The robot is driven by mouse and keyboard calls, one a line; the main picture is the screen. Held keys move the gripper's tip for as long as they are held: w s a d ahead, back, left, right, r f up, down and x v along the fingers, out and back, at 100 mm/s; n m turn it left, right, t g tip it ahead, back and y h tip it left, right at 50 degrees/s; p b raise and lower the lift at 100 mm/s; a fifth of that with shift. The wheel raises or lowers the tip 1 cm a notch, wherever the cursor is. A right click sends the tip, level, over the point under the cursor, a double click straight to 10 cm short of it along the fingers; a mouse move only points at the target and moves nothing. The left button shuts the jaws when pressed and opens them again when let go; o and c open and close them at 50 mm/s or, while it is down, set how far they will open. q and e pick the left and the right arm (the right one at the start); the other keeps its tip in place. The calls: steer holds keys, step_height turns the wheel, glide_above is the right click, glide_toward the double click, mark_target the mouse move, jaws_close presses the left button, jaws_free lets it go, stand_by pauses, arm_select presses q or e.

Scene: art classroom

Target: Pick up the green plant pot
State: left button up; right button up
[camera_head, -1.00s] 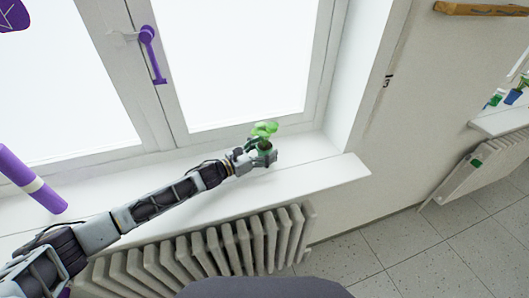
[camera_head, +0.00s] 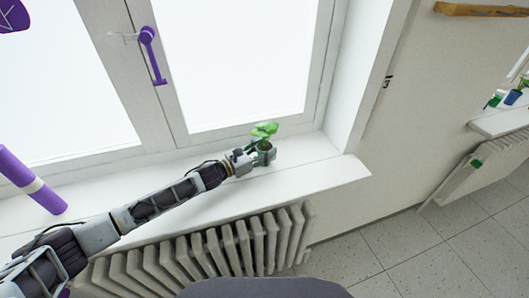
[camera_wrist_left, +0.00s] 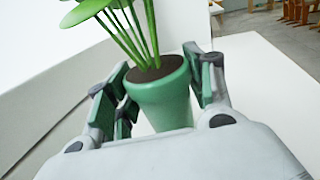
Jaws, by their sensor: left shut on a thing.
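The green plant pot (camera_wrist_left: 163,98) holds dark soil and a leafy green plant. In the head view the pot (camera_head: 264,147) is small and partly hidden by my left gripper (camera_head: 262,155), over the white windowsill. The pot looks close to upright. I cannot tell whether its base touches the sill. My right gripper is not in view.
The white windowsill (camera_head: 325,172) is clear to the right of the pot. A purple roll (camera_head: 30,180) stands at the left. A ribbed radiator (camera_head: 215,250) is below the sill, and the window with a purple handle (camera_head: 152,55) is behind.

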mark_target(265, 132)
arm_select(q)
steer(key=shift+r, duration=0.15)
steer(key=shift+r+b, duration=0.3)
steer(key=shift+r, duration=4.6)
